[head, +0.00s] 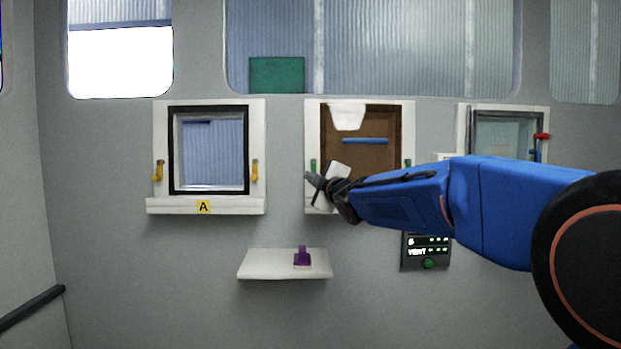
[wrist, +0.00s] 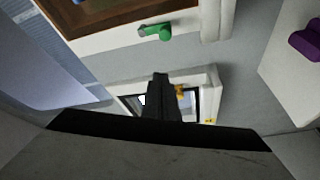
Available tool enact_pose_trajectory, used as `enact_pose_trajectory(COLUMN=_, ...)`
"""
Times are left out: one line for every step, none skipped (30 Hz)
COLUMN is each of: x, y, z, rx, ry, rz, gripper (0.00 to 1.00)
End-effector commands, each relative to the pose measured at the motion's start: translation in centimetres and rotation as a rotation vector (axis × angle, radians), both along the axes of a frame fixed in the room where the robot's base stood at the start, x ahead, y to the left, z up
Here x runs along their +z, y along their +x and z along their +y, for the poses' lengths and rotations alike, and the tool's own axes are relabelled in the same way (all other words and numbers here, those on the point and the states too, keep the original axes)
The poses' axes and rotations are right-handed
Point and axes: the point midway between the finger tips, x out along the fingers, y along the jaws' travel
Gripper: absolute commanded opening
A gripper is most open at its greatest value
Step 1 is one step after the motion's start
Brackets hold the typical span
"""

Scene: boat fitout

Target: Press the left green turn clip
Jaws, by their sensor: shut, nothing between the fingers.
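The left green turn clip (head: 313,164) is on the left side of the middle window frame (head: 309,130), beside its brown panel (head: 365,158). In the wrist view the clip (wrist: 160,31) lies along the pale frame with a grey end. My gripper (head: 309,177) is shut and empty, close to the clip's lower end in the head view. In the wrist view the shut fingers (wrist: 160,80) appear apart from the clip. I cannot tell the gap in depth. The right green clip (head: 407,163) is on the frame's other side.
Window A (head: 159,125) with yellow clips (head: 255,170) is at the left. A small shelf (head: 260,264) below holds a purple object (head: 303,258). A vent panel (head: 411,262) is below my arm. A third window (head: 505,135) is at the right, partly hidden.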

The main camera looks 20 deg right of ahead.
Motion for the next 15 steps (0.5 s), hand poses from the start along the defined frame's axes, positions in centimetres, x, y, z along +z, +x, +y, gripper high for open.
enact_pose_trajectory(x=0.0, y=0.0, z=0.0, rx=0.000, ry=0.001, rz=0.000, gripper=0.00)
enact_pose_trajectory(x=0.0, y=0.0, z=0.0, rx=0.000, ry=0.001, rz=0.001, gripper=0.00)
enact_pose_trajectory(x=0.0, y=0.0, z=0.0, rx=0.000, ry=0.001, rz=0.001, gripper=0.00)
enact_pose_trajectory(x=0.0, y=0.0, z=0.0, rx=0.000, ry=0.001, rz=0.001, gripper=0.00)
enact_pose_trajectory(x=0.0, y=0.0, z=0.0, rx=0.000, ry=0.002, rz=0.001, gripper=0.00)
enact_pose_trajectory(x=-0.1, y=0.0, z=0.0, rx=0.000, ry=0.002, rz=0.001, gripper=0.00)
enact_pose_trajectory(x=-0.1, y=0.1, z=0.0, rx=0.000, ry=0.002, rz=0.001, gripper=0.00)
enact_pose_trajectory(x=-0.1, y=0.2, z=0.0, rx=-0.001, ry=0.002, rz=0.002, gripper=0.00)
enact_pose_trajectory(x=-0.1, y=0.4, z=0.0, rx=-0.001, ry=0.002, rz=0.003, gripper=0.00)
enact_pose_trajectory(x=-0.1, y=0.6, z=0.0, rx=-0.001, ry=0.003, rz=0.003, gripper=0.00)
enact_pose_trajectory(x=-0.1, y=0.8, z=0.1, rx=0.000, ry=0.003, rz=0.004, gripper=0.00)
enact_pose_trajectory(x=-0.1, y=1.3, z=0.1, rx=0.000, ry=0.003, rz=0.004, gripper=0.00)
enact_pose_trajectory(x=0.0, y=1.6, z=0.1, rx=0.000, ry=0.003, rz=0.004, gripper=0.00)
enact_pose_trajectory(x=0.0, y=2.0, z=0.2, rx=-0.001, ry=0.003, rz=0.003, gripper=0.00)
enact_pose_trajectory(x=0.1, y=2.6, z=0.3, rx=0.000, ry=0.003, rz=0.004, gripper=0.00)
